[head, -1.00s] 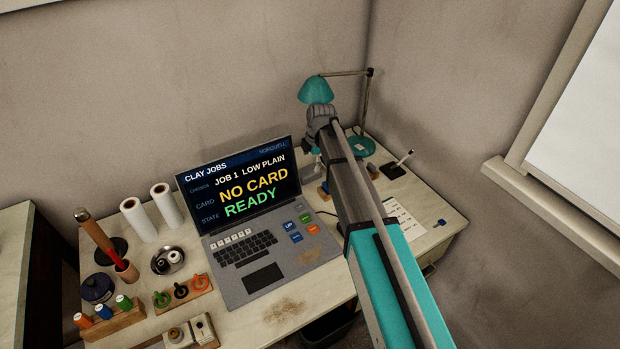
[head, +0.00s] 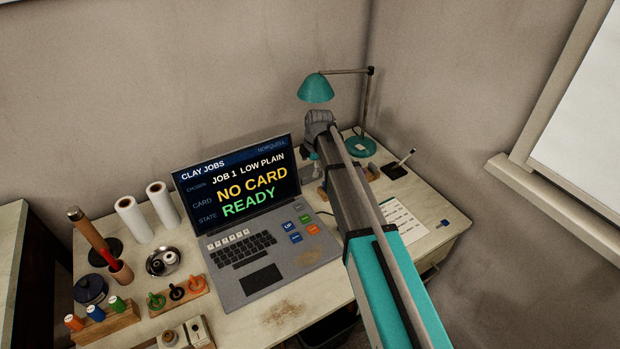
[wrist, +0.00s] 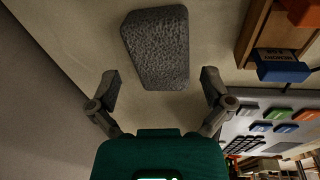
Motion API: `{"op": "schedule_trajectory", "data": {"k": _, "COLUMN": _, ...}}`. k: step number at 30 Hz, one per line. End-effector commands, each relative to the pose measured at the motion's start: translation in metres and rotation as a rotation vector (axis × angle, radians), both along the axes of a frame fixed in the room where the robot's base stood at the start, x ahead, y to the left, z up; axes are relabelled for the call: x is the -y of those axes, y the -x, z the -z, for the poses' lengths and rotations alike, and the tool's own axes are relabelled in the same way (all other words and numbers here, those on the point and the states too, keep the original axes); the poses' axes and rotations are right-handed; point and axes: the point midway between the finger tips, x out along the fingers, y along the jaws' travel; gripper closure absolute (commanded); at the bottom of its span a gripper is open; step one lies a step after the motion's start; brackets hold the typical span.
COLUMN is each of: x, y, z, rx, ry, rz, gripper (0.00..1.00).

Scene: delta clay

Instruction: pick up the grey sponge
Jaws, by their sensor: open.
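The grey sponge (wrist: 158,48) shows in the wrist view as a dark, pitted block lying on the pale desk top. My gripper (wrist: 160,82) is open, with one finger to the left and one to the right, and nothing is between them. The sponge lies just beyond the fingertips, roughly centred between them, and its near end is close to their level. I cannot tell the height gap. In the head view my arm hides the sponge, and my fingertips can hardly be made out beside the lamp.
A wooden holder with a blue block (wrist: 282,66) stands right of the sponge, near my right finger. The laptop (head: 262,232) is left of my arm. A teal lamp (head: 316,88) rises behind the gripper. Bare desk lies left of the sponge.

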Motion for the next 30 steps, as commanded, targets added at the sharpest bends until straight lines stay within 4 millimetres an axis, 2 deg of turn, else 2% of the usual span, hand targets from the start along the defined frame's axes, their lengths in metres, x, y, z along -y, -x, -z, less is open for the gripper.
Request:
{"op": "schedule_trajectory", "data": {"k": 3, "x": -0.002, "y": -0.001, "z": 0.014, "rx": 0.0, "ry": 0.0, "rz": 0.0, "gripper": 0.0}}
{"op": "schedule_trajectory", "data": {"k": 9, "x": -0.003, "y": -0.002, "z": 0.023, "rx": 0.0, "ry": 0.0, "rz": 0.0, "gripper": 0.0}}
{"op": "schedule_trajectory", "data": {"k": 30, "x": -0.004, "y": -0.002, "z": 0.024, "rx": 0.0, "ry": 0.0, "rz": 0.0, "gripper": 0.02}}
